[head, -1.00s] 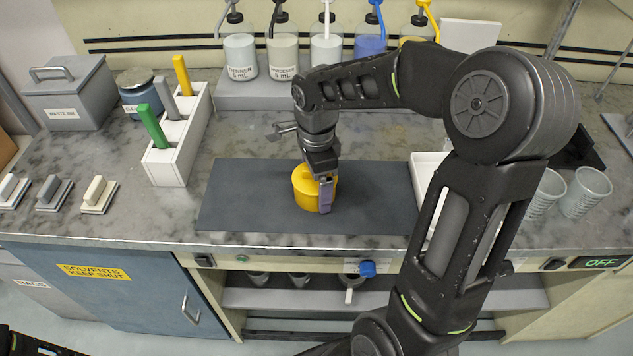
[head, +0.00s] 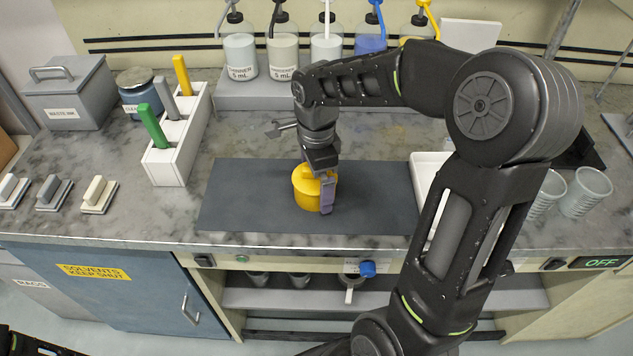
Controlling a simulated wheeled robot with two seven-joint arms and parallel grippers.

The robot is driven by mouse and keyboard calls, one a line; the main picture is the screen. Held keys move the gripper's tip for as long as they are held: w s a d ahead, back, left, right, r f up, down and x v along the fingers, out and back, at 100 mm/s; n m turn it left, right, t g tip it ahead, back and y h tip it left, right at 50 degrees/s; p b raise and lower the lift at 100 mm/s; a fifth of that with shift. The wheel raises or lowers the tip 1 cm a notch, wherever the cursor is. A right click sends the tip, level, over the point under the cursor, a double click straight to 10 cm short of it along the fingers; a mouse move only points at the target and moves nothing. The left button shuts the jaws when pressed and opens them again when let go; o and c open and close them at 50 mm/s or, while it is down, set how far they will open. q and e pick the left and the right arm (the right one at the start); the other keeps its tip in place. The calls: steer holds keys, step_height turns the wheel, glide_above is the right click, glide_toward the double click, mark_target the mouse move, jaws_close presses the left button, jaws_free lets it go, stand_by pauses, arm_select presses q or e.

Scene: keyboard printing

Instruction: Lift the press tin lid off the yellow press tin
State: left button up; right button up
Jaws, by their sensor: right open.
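The yellow press tin (head: 307,201) stands on the dark grey mat (head: 375,200), with its yellow press tin lid (head: 303,178) on top. My right gripper (head: 318,190) points down at the tin's right side. One purple-grey finger shows against the front right of the tin and lid; the other finger is hidden. The right gripper is open, and whether it touches the lid cannot be told. My left gripper is out of view.
A white holder (head: 168,177) with green, grey and yellow handles stands left of the mat. Several pump bottles (head: 326,55) line the back shelf.

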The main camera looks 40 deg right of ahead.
step_height(320, 180, up, 7)
steer(key=shift+r, duration=0.1)
stand_by(0.3)
stand_by(0.4)
